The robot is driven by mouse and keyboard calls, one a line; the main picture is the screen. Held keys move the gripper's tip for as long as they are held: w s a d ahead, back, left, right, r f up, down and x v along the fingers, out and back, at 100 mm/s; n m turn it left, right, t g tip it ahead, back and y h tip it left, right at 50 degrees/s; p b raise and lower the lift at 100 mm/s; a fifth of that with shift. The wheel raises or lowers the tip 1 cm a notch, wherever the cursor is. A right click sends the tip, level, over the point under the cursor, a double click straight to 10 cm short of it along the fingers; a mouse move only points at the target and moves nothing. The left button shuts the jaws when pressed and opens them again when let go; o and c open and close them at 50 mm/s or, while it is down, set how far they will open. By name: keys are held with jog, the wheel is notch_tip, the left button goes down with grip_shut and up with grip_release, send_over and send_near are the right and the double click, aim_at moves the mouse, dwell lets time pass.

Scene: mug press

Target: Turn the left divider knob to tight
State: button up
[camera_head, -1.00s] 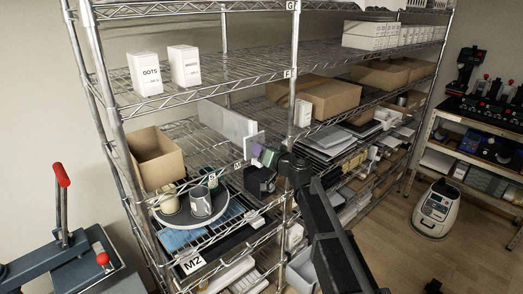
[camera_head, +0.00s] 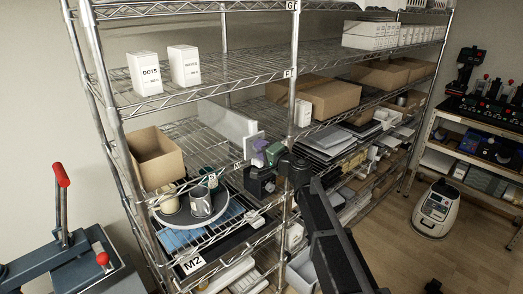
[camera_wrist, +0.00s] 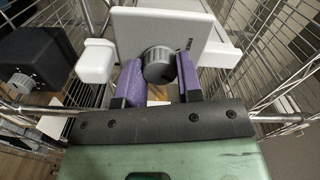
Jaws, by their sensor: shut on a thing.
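A round grey knob (camera_wrist: 158,62) sits on the front of a white divider plate (camera_wrist: 135,22) in the wrist view. Small printed lettering, too small to read surely, stands on the plate right of the knob. My gripper (camera_wrist: 159,77) is shut on the knob, one purple finger on each side. In the head view my gripper (camera_head: 260,148) is at the middle shelf beside the front post, against the white plate (camera_head: 251,143). There the knob is hidden by the gripper. A long white divider panel (camera_head: 225,120) runs back along the shelf.
A black box (camera_wrist: 38,55) with a grey knob is left of my gripper. Mugs stand on a round tray (camera_head: 235,212) on the lower shelf, near an open cardboard box (camera_head: 158,165). Wire shelf posts (camera_head: 292,90) stand close. A red-handled press (camera_head: 62,225) is at the left.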

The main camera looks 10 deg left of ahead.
jog(key=shift+m, duration=0.5)
jog(key=o, duration=0.9)
jog(key=v, duration=1.1)
